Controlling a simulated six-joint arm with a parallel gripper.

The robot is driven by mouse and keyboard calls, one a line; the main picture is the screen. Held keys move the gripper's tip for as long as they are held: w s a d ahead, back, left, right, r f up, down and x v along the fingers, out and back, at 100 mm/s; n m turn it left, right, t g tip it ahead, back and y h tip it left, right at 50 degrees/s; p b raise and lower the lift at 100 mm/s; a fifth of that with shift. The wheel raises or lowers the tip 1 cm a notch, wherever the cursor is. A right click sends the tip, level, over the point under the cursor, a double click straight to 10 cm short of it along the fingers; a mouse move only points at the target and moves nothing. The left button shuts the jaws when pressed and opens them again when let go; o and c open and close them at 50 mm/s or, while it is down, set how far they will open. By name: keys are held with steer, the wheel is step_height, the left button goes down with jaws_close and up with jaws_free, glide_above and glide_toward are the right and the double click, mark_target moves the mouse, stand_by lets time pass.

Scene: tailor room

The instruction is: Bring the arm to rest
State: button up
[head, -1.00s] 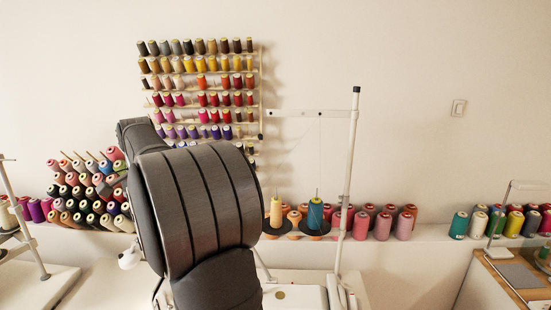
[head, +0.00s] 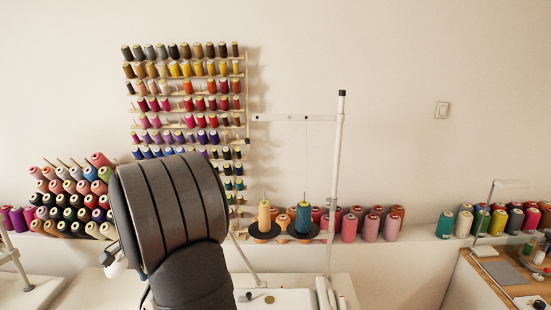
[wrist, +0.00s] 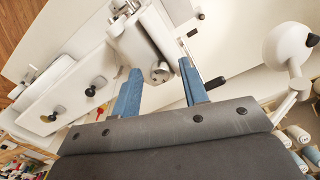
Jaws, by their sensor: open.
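My arm (head: 175,215), in a dark grey ribbed cover, rises in the lower left middle of the head view. Its end is hidden there. In the wrist view my gripper (wrist: 160,72) shows as two blue fingers spread apart, with nothing held between them. A white sewing machine (wrist: 75,90) lies beyond the fingers, and its rounded metal end (wrist: 160,72) shows in the gap. I cannot tell how far the fingertips are from it.
A thread rack (head: 190,95) hangs on the wall behind my arm. A white thread stand (head: 335,180) rises to the right of it. Thread cones (head: 370,228) line the ledge. A wooden table (head: 490,285) stands at far right. The wall at upper right is mostly bare.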

stand_by(0.3)
step_height(320, 180, up, 18)
step_height(320, 180, down, 18)
steer(key=shift+r, duration=0.25)
steer(key=shift+f, duration=0.35)
steer(key=n, duration=1.2)
steer(key=shift+n, duration=2.1)
